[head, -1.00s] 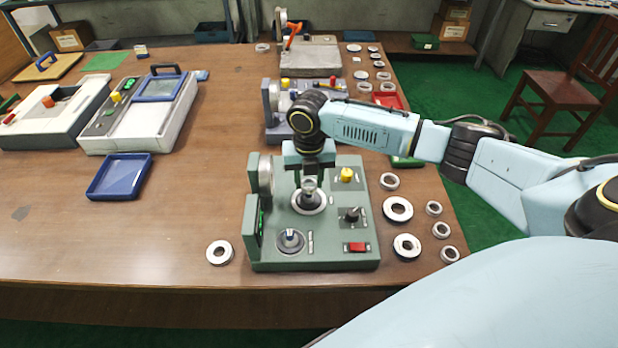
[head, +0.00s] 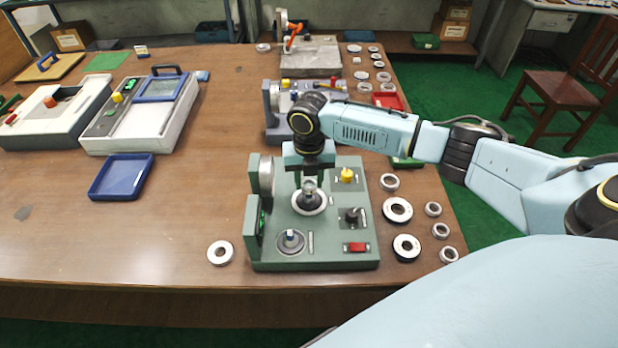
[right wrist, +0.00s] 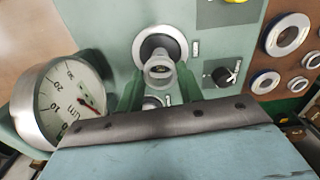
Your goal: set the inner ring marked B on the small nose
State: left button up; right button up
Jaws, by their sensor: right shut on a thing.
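My right gripper (head: 310,180) points down over the green fixture (head: 335,262) in the head view. It is shut on a small metal inner ring (right wrist: 160,71), seen between its fingers in the right wrist view. The ring is at or just above the rear nose (head: 309,203), which has a pale round flange; I cannot tell whether they touch. No letter is readable on the ring. My left gripper is not in view.
A dial gauge (right wrist: 62,105) stands close left of the gripper. Several loose rings lie to the right; one ring (head: 220,253) lies to the left.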

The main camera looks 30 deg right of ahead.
jog(key=shift+f, duration=0.3)
jog(key=shift+f+b, duration=1.25)
jog(key=shift+f, duration=0.9)
jog(key=o, duration=1.1)
jog(key=shift+r, duration=0.1)
jog(key=shift+r, duration=0.1)
notch_tip(320, 180, up, 13)
jog(key=shift+r+p, duration=0.1)
jog(key=shift+p, duration=0.45)
